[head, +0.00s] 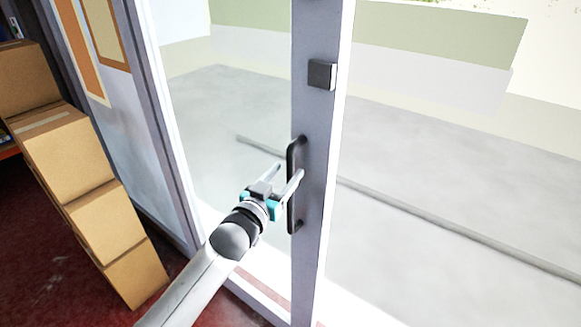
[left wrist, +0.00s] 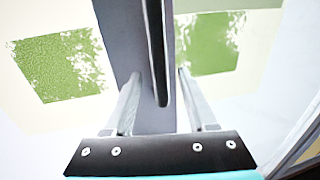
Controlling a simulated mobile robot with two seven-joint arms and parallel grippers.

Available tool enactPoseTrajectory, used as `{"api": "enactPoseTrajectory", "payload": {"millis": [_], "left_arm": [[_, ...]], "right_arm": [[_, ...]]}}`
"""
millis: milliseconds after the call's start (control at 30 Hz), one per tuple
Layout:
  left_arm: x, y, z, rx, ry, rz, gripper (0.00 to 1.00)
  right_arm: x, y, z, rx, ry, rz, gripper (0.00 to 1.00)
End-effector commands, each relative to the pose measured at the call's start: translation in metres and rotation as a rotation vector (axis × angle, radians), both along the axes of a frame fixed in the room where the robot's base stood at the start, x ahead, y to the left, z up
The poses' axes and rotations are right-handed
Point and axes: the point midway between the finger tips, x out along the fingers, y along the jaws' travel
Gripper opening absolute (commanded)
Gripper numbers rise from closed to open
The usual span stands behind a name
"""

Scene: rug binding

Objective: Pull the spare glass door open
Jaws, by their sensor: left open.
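The glass door has a grey upright stile (head: 313,140) with a black vertical bar handle (head: 291,185) on its left side. In the left wrist view the handle (left wrist: 156,45) runs down between the two spread fingers of the gripper (left wrist: 160,80), with a gap on each side. The stile (left wrist: 123,45) also shows there, behind the handle. I cannot tell if the door stands slightly ajar. My right gripper is not in view.
Cardboard boxes (head: 72,155) are stacked at the left on a dark red floor (head: 40,235). A dark square fitting (head: 321,74) sits on the stile above the handle. Large glass panes flank the stile, with pale paving (head: 430,160) beyond.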

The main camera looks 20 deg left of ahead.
Motion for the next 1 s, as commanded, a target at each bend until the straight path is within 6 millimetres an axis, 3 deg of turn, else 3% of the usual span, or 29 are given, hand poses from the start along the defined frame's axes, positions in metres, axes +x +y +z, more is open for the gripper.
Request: {"api": "enactPoseTrajectory", "payload": {"millis": [300, 667, 1000], "left_arm": [[0.028, -0.005, 0.001, 0.000, -0.002, 0.000, 0.57], [0.031, -0.005, 0.000, 0.000, -0.001, 0.000, 0.57], [0.030, -0.005, 0.000, 0.000, -0.001, 0.000, 0.19]], "right_arm": [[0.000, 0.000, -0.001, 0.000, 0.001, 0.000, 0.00], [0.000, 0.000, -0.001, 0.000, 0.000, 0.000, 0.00], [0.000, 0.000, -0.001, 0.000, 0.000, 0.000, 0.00]]}}
